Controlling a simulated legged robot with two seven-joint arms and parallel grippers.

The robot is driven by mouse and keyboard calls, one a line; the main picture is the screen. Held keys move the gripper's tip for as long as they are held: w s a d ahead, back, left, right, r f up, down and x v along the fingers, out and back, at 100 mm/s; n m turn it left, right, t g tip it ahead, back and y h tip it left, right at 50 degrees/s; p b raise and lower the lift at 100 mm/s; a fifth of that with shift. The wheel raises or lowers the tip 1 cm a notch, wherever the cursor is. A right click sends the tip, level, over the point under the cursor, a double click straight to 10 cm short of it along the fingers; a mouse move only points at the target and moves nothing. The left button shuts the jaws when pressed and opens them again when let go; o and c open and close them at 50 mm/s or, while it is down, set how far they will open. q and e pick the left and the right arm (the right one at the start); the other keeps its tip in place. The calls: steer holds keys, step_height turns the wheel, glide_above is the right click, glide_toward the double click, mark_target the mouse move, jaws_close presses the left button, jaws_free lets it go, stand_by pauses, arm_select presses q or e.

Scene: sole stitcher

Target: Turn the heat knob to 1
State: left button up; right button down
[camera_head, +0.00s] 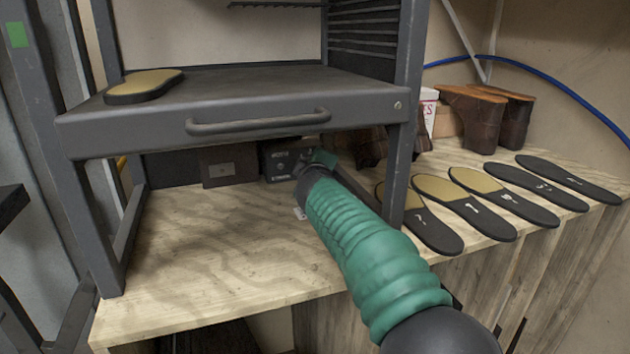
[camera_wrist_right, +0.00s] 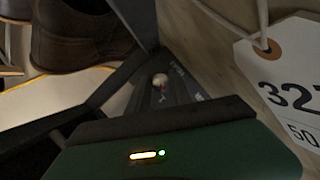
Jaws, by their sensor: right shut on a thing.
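A dark control box (camera_head: 283,158) with small white lettering stands on the wooden bench under the grey rack shelf. My right gripper (camera_head: 318,163) is at the box's right front, at the end of my green-sleeved arm. It is shut on the heat knob, which is largely hidden by the gripper in the head view. In the right wrist view, a small round metal piece (camera_wrist_right: 160,80) shows on a dark face with small white markings. The knob's setting is too small and covered to read. My left gripper is not in view.
The grey shelf (camera_head: 240,100) with its handle hangs just above, with a sole (camera_head: 145,85) on it. A rack post stands close to the right of my arm. A paper tag (camera_wrist_right: 290,85) shows in the wrist view.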

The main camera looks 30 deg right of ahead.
steer(key=shift+w+a+n+b, duration=0.1)
steer(key=shift+a+n+b, duration=0.1)
steer(key=shift+n+b, duration=0.15)
stand_by(0.3)
steer(key=c, duration=1.4)
jaws_free()
steer(key=shift+o, duration=1.3)
steer(key=shift+a, duration=0.15)
steer(key=shift+s, duration=0.2)
